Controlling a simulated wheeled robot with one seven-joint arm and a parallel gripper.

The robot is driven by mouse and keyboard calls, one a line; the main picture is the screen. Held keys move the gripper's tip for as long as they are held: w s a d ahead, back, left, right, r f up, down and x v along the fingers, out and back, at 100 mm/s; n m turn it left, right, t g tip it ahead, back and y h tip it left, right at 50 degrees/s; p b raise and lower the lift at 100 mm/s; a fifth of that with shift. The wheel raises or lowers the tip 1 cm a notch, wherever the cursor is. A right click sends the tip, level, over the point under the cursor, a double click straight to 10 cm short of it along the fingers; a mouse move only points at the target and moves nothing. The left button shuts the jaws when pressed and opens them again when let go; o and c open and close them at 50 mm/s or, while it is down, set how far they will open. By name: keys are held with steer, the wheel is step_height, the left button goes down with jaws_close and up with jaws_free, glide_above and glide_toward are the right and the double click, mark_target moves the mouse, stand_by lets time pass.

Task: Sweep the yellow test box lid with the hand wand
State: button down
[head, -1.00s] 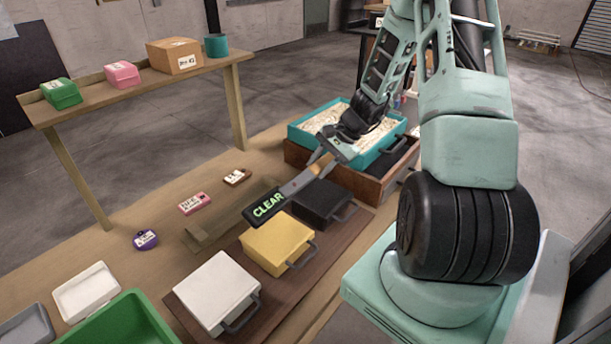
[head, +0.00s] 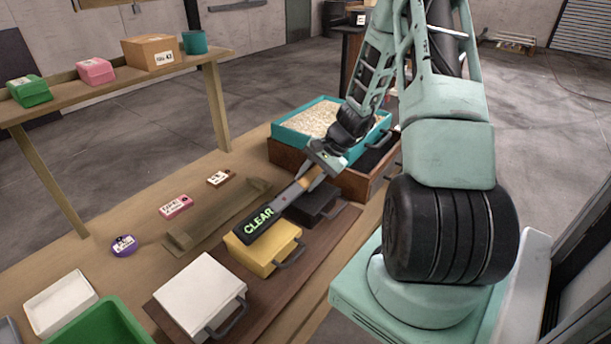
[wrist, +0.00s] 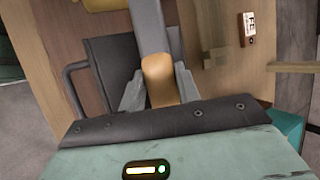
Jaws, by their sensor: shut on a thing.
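My gripper (head: 318,172) is shut on the tan handle of the hand wand (head: 290,193). The wand's dark head shows green "CLEAR" text and overlaps the far edge of the yellow test box (head: 270,252). I cannot tell whether it touches the lid. The box is closed, with a dark handle at its right. In the wrist view, my gripper's fingers (wrist: 158,88) flank the wand's tan grip and its grey shaft (wrist: 148,25) runs up out of the picture. A yellow corner of the box (wrist: 100,4) shows at the top edge.
A white case (head: 200,293) stands in front of the yellow box, a black case (head: 316,203) behind it. A teal tray (head: 283,139) of pale grains sits at the back. Small labelled items, including a purple one (head: 124,246), lie left. A raised shelf (head: 110,90) stands farther left.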

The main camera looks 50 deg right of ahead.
steer(key=shift+s+d+f, duration=0.1)
steer(key=shift+s, duration=1.2)
steer(key=shift+s+d+b, duration=0.15)
steer(key=shift+s+b, duration=0.65)
steer(key=shift+s, duration=0.8)
steer(key=shift+w+a, duration=0.2)
steer(key=shift+w, duration=1.55)
stand_by(0.5)
step_height(320, 180, up, 6)
steer(key=p, duration=0.4)
